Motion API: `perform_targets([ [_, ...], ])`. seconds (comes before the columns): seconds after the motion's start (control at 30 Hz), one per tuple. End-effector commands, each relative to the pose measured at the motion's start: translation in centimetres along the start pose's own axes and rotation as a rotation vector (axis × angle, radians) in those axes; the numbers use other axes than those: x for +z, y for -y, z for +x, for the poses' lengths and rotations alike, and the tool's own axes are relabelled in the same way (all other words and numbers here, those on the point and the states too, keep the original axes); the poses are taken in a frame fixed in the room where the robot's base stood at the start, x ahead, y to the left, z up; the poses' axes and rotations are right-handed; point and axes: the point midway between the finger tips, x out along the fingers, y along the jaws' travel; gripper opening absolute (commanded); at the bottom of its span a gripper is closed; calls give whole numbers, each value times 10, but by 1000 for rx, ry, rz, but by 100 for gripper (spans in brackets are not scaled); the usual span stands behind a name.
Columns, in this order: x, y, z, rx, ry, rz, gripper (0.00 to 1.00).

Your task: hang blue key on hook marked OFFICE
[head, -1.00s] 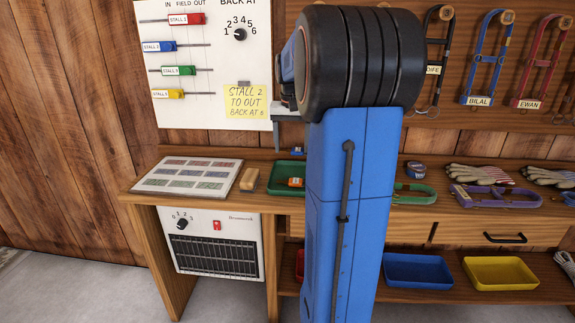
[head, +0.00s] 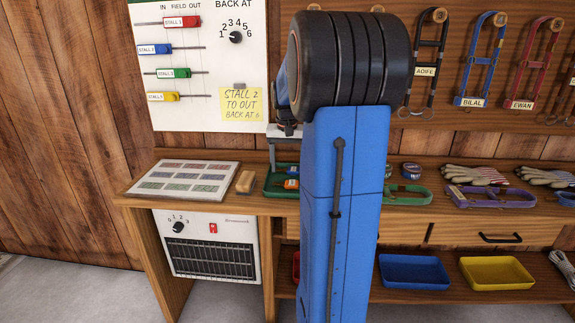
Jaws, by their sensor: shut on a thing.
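My gripper (head: 285,150) points down over the green tray on the bench, partly hidden behind my own blue arm. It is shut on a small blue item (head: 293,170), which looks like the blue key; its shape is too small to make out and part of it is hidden. The blue item shows low over the tray, just above and behind an orange item (head: 291,184) in the picture. I cannot tell whether it touches the tray. No hook marked OFFICE is visible in this view.
A white slider panel (head: 205,105) is on the wall behind. Named loops hang at right, including BILAL (head: 483,62). Gloves (head: 475,175) lie on the bench.

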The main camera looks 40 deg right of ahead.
Motion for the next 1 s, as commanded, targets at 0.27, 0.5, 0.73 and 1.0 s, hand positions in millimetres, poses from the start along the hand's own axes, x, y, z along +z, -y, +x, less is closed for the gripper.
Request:
perform_targets([
  [0.27, 0, 0, 1, 0, 0, 0, 85],
  [0.5, 0, 0, -3, 0, -1, 0, 85],
  [0.73, -1, 0, -38, -1, -4, 0, 85],
  [1.0, -2, 1, -92, -1, -4, 0, 85],
])
